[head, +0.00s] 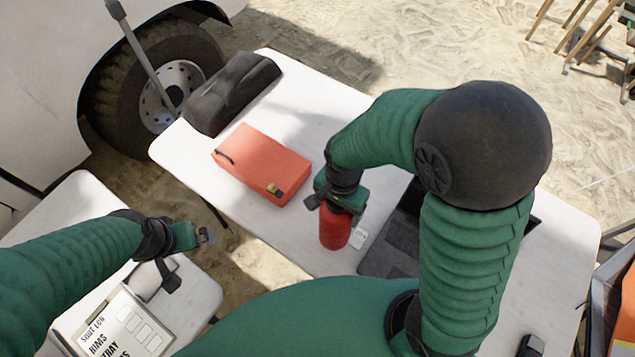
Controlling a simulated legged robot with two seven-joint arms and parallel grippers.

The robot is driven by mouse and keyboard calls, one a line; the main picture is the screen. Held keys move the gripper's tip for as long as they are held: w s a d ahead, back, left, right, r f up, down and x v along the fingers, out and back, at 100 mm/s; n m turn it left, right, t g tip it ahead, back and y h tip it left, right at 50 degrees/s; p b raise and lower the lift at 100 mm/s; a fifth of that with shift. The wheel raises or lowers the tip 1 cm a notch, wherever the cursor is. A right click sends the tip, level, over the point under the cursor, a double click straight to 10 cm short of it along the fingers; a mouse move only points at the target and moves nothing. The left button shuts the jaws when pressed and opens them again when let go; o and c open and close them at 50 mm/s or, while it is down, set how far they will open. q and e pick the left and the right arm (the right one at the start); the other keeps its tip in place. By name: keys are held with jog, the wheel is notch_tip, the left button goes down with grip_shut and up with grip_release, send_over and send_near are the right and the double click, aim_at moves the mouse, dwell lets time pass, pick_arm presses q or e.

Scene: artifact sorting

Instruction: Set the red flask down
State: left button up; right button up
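The red flask (335,231) is upright at the white table (300,245), left of a dark laptop. My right gripper (338,204) is over its top, with the fingers around the upper end, and looks shut on it. Whether the flask's base touches the table is hard to tell.
An orange case (262,164) and a dark bag (232,93) lie on the table's left part. A sign (125,328) lies on the left table (62,208). Bare table shows left of the flask.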

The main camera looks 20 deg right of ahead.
jog(key=w+a+f+p, duration=0.2)
jog(key=w+f, duration=0.2)
jog(key=w, duration=0.4)
jog(key=shift+w+f, duration=0.2)
jog(key=shift+w, duration=0.2)
jog(key=shift+f, duration=0.1)
jog(key=o, duration=1.8)
jog(key=shift+o, duration=1.3)
